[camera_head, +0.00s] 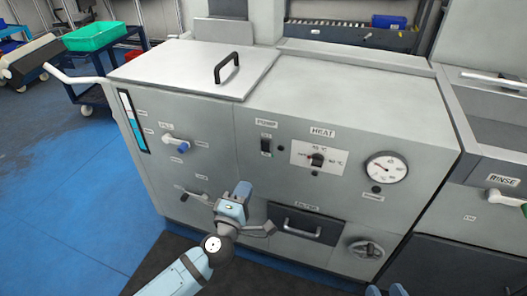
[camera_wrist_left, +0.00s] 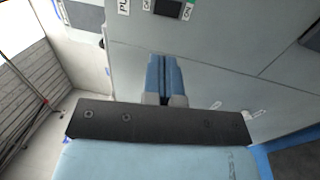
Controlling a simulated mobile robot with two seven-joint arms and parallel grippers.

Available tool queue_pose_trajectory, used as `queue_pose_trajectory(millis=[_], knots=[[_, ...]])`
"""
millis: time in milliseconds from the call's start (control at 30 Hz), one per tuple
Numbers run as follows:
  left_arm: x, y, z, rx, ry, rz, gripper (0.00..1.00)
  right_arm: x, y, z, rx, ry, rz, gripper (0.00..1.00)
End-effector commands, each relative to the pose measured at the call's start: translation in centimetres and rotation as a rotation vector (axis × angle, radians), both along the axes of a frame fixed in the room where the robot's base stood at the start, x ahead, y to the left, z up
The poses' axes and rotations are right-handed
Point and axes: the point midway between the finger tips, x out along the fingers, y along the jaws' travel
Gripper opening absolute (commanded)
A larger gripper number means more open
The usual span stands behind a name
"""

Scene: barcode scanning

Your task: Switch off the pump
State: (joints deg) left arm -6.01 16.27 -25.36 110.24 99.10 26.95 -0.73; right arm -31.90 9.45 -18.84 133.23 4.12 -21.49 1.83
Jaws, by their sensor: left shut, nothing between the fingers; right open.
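The pump switch (camera_head: 265,147) is a small black rocker under the PUMP label (camera_head: 267,123) on the grey machine's front panel. It also shows at the top edge of the left wrist view (camera_wrist_left: 168,8), partly cut off, with an ON mark beside it. I cannot tell which way the rocker is set. My left gripper (camera_head: 242,187) is below and a little left of the switch, apart from it. In the left wrist view its blue fingers (camera_wrist_left: 163,60) are together and empty. My right gripper (camera_head: 387,291) shows only as two separate blue fingertips at the bottom edge.
A HEAT knob (camera_head: 317,160) and a round gauge (camera_head: 386,168) sit right of the switch. A FILTER drawer (camera_head: 302,228) and a dark round knob (camera_head: 366,249) are lower. The FILL valve (camera_head: 176,143) is at left. A lid with a black handle (camera_head: 227,67) is on top.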

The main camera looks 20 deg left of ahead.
Motion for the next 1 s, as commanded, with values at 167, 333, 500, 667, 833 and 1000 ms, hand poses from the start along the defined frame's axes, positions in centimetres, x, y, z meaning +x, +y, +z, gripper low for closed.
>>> queue_pose_trajectory(millis=[167, 333, 500, 667, 833, 1000], knots=[[0.8, 0.0, 0.1, -0.001, -0.002, 0.0, 0.0, 0.0, 0.1, 0.1, 0.003, -0.007, 0.001, 0.43], [3.4, -0.1, 0.5, 0.0, -0.004, 0.0, 0.0, 0.1, 0.3, 0.4, 0.02, -0.03, 0.006, 0.43], [7.1, -0.3, 0.9, 0.0, -0.004, 0.0, 0.0, 0.3, 0.7, 1.4, 0.052, -0.079, 0.013, 0.43], [10.3, -0.4, 1.4, 0.001, -0.004, 0.0, 0.0, 0.5, 1.2, 2.4, 0.086, -0.132, 0.02, 0.43], [12.7, -0.5, 1.7, 0.001, -0.003, -0.001, 0.0, 0.5, 1.8, 4.7, 0.131, -0.218, 0.046, 0.43], [13.7, -0.5, 1.9, 0.001, -0.001, -0.001, 0.0, 0.4, 2.2, 5.5, 0.153, -0.251, 0.056, 0.43]])
